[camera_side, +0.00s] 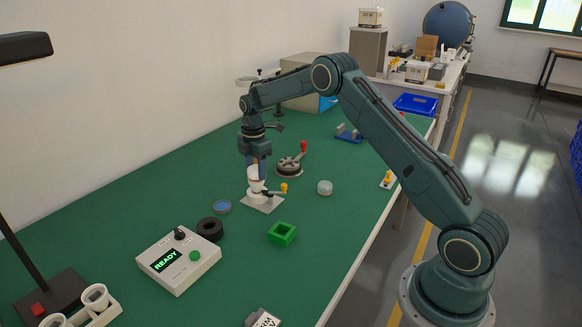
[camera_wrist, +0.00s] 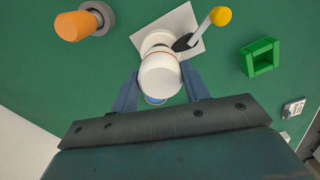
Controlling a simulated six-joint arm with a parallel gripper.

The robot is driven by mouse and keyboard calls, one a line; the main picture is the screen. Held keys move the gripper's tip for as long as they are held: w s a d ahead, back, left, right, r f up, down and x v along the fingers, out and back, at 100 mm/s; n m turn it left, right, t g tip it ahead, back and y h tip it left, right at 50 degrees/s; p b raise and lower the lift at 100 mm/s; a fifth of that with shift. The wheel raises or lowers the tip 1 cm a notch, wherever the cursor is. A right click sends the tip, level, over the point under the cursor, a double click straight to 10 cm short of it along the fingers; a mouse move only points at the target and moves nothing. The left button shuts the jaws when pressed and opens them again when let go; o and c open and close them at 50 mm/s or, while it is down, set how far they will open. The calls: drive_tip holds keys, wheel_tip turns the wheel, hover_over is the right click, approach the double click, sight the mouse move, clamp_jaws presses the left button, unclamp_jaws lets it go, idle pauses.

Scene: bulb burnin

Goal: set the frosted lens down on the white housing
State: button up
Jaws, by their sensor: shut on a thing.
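My gripper (camera_side: 255,163) points down over the white housing (camera_side: 254,189), which stands upright on a white square plate (camera_side: 266,206). It is shut on a pale rounded piece, the frosted lens (camera_wrist: 160,75). In the wrist view the blue-grey fingers of my gripper (camera_wrist: 160,92) flank the lens, and the housing (camera_wrist: 157,40) shows just beyond it. A thin reddish line shows near where they meet. The lens looks lined up over the housing; I cannot tell whether they touch. The fingers partly hide the lens in the side view.
A yellow-knobbed lever (camera_side: 284,188) stands right beside the housing. A clear disc (camera_side: 325,187), a green square holder (camera_side: 283,233), a blue disc (camera_side: 222,206), a black ring (camera_side: 209,228) and a red-handled fixture (camera_side: 289,165) surround it. A READY box (camera_side: 178,258) stands front left.

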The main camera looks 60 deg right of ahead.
sight(256, 168)
drive_tip(key=shift+f, duration=0.45)
idle(0.6)
drive_tip(key=o, duration=1)
drive_tip(key=shift+r, duration=0.1)
wheel_tip(256, 168, up, 14)
idle(0.3)
